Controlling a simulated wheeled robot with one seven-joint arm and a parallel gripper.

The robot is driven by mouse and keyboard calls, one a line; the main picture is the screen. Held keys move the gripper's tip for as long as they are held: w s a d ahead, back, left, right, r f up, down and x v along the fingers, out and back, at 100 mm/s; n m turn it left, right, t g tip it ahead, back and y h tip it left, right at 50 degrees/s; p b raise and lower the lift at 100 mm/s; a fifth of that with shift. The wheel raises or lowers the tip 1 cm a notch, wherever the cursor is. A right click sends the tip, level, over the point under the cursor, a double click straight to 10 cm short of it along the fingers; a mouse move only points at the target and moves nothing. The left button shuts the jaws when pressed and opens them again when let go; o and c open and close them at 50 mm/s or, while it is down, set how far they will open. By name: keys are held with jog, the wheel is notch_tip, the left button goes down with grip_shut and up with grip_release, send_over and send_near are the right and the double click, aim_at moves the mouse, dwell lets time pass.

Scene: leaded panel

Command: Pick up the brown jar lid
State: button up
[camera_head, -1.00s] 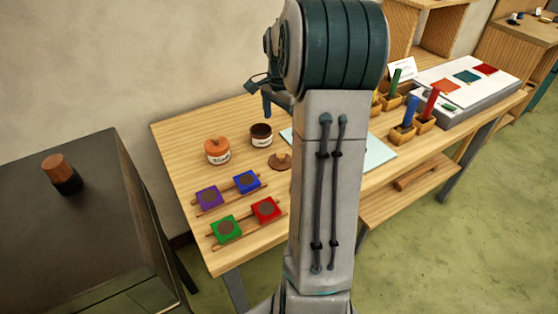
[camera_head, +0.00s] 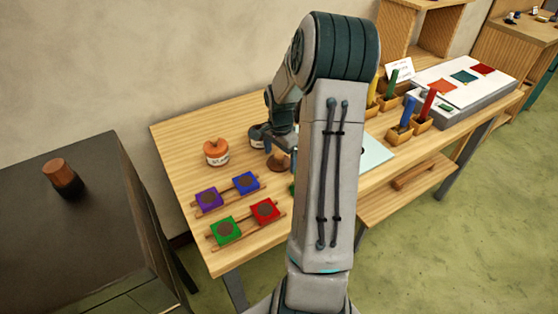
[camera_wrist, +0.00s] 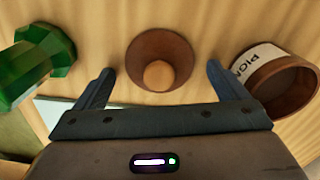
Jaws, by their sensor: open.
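The brown jar lid (camera_wrist: 176,48) lies on the wooden table with its round knob facing up. In the wrist view it sits between the two fingers of my gripper (camera_wrist: 159,70), which are spread apart and not touching it. In the head view the lid (camera_head: 277,163) shows just below my gripper (camera_head: 281,148), which hides part of it. The open brown jar (camera_wrist: 283,88), with a white label, stands to the right of my right finger in the wrist view; in the head view it is partly covered by my gripper.
A green knobbed object (camera_wrist: 38,62) stands close to my left finger in the wrist view.

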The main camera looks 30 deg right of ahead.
jog(key=c, duration=1)
jog(key=shift+c, duration=0.2)
jog(key=shift+r, duration=0.1)
